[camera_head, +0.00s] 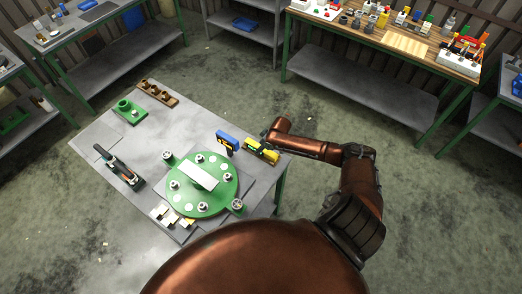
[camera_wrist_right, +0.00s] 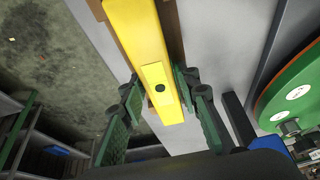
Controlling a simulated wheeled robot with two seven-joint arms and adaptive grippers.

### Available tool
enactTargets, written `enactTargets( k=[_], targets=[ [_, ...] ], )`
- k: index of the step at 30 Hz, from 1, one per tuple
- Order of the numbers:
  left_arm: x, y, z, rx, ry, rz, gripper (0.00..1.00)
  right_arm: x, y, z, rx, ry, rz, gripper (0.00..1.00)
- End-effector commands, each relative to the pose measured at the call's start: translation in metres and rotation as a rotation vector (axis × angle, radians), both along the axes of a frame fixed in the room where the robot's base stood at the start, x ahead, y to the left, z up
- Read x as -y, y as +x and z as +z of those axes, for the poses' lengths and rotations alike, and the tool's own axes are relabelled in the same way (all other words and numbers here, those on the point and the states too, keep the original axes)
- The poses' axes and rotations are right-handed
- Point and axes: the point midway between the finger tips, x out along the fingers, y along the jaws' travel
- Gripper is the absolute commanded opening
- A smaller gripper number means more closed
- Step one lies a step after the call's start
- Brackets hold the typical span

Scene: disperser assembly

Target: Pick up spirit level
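The yellow spirit level (camera_head: 265,154) lies near the right corner of the grey table. In the right wrist view the spirit level (camera_wrist_right: 145,45) runs from the top edge down between my fingers, with a dark round spot on its near part. My right gripper (camera_wrist_right: 160,92) is open, with a green-padded finger on each side of the level; small gaps seem to show beside it. In the head view my right gripper (camera_head: 258,146) is at the level, partly hidden by my arm. My left gripper is not in view.
A green round plate (camera_head: 205,172) with several metal fittings lies left of the level. A blue-and-black tool (camera_head: 227,143) stands close beside the level. A black-handled tool (camera_head: 120,170) and a green block (camera_head: 129,111) lie farther left. The table's middle is clear.

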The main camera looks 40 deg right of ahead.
Motion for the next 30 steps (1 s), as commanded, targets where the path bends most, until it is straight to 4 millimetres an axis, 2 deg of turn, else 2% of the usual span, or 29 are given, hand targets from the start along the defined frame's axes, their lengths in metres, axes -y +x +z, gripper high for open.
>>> enactTargets(
  k=[2, 12, 24, 26, 30],
  targets=[
    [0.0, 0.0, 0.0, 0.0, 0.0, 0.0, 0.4, 0.0, 0.0, 0.0, 0.0, 0.0, 0.0, 0.23],
    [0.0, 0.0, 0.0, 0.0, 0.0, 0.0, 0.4, 0.0, 0.0, 0.0, 0.0, 0.0, 0.0, 0.0],
    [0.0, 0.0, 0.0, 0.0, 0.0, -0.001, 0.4, 0.001, 0.001, 0.003, 0.002, -0.001, 0.001, 0.0],
    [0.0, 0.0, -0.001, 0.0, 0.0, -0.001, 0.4, 0.001, 0.001, 0.007, 0.004, -0.001, 0.0, 0.0],
    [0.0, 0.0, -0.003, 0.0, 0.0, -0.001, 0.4, 0.001, 0.001, 0.028, 0.005, -0.002, 0.002, 0.0]
  ],
)
